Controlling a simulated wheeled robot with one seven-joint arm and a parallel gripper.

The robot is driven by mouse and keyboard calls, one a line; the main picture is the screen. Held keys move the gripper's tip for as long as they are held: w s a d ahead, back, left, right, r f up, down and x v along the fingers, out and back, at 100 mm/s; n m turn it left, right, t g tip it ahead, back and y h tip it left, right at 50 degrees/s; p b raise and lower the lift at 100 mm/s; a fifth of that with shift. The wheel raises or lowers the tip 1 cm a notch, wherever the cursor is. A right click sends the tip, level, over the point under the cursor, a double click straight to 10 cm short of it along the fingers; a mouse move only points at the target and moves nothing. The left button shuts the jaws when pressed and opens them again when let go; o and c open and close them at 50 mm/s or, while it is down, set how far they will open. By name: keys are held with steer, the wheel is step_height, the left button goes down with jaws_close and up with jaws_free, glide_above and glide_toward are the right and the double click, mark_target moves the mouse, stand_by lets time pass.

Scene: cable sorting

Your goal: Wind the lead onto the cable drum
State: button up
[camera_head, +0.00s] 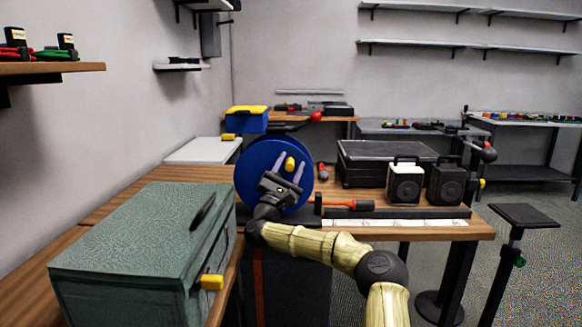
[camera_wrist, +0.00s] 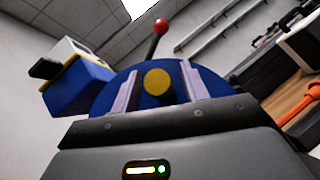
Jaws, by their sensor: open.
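The cable drum (camera_head: 247,176) is a blue disc standing upright on the wooden bench, with a yellow hub at its middle. In the wrist view the drum (camera_wrist: 107,98) fills the space ahead, and its yellow hub (camera_wrist: 158,82) shows between my fingers. My gripper (camera_head: 289,165) is open in front of the drum, its two pale fingers apart on either side of the hub; contact cannot be told. A red ball on a dark rod (camera_wrist: 161,25) rises behind the drum's upper edge in the wrist view. I cannot make out the lead.
A green metal box (camera_head: 140,235) stands at the near left. A blue and yellow toolbox (camera_head: 247,121) stands behind.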

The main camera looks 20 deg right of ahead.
steer(key=v, duration=0.7)
steer(key=shift+a+f, duration=0.1)
steer(key=shift+f, duration=0.15)
